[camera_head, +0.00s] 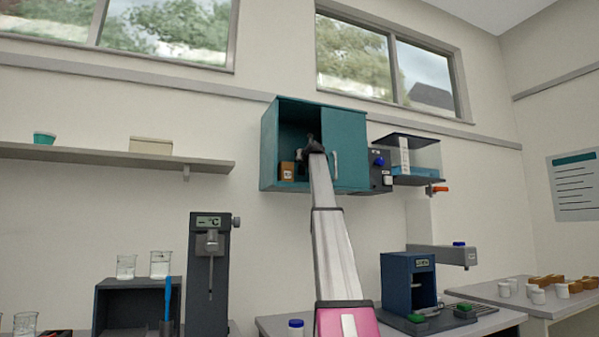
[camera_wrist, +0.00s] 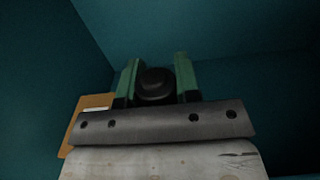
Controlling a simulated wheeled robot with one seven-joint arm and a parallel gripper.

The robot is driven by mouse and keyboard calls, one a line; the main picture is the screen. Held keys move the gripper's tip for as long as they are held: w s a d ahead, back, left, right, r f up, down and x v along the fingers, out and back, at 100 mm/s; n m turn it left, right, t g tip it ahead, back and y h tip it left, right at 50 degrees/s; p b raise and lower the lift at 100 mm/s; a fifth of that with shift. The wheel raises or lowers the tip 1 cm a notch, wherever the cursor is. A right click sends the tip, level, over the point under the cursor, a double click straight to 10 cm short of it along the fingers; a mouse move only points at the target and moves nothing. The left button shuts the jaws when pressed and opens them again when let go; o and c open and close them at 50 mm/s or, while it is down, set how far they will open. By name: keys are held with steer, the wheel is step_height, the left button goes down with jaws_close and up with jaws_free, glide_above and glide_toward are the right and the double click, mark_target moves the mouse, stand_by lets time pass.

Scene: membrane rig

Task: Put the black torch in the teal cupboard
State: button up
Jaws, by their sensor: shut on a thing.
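The teal cupboard (camera_head: 349,148) hangs on the wall, its left half open and dark inside, its right door shut with a pale handle. My arm reaches up to the opening, and my gripper (camera_head: 309,146) is at or inside it. In the wrist view, my gripper (camera_wrist: 157,82) has its two green fingers on either side of the black torch (camera_wrist: 155,86), shut on it. Only a round black end of the torch shows. Teal walls surround it. I cannot tell whether the torch touches the cupboard floor.
A small orange-brown box (camera_head: 287,170) stands in the cupboard's lower left; it also shows in the wrist view (camera_wrist: 88,105), left of my gripper. A dark unit with a blue knob (camera_head: 379,161) adjoins the cupboard's right side. A shelf (camera_head: 100,153) is at left.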

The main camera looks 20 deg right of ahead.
mark_target(300, 168)
steer(key=shift+f, duration=2.3)
steer(key=o, duration=1)
steer(key=shift+f, duration=0.1)
steer(key=s, duration=1.2)
steer(key=shift+d, duration=0.2)
